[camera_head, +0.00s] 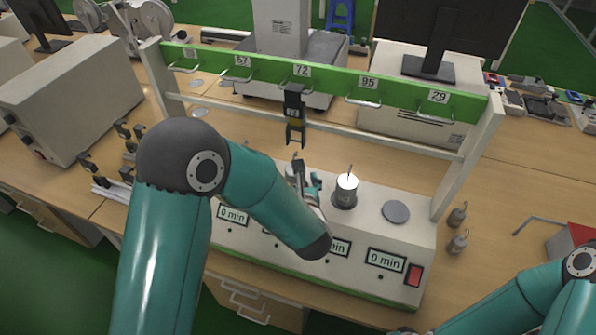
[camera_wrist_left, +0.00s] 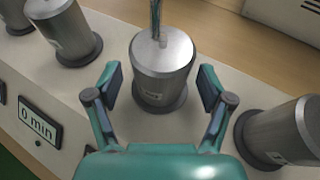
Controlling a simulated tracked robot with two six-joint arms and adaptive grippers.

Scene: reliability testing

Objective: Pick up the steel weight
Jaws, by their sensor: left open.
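My left gripper (camera_head: 308,180) is open at the row of steel weights on the white tester. In the left wrist view, its two fingers (camera_wrist_left: 162,98) stand on either side of a steel weight (camera_wrist_left: 165,60), with gaps, and the weight is upright on its round base with a thin rod on top. My left arm mostly hides this weight in the head view. Another steel weight (camera_head: 345,191) stands just to the right; it also shows at the right of the wrist view (camera_wrist_left: 285,130). My right gripper is out of view.
A green bar (camera_head: 330,80) with numbered hooks spans above the tester (camera_head: 415,240). A black clip (camera_head: 295,113) hangs from it close behind my left gripper. An empty round disc (camera_head: 396,211) lies to the right. More weights (camera_wrist_left: 68,35) stand left in the wrist view.

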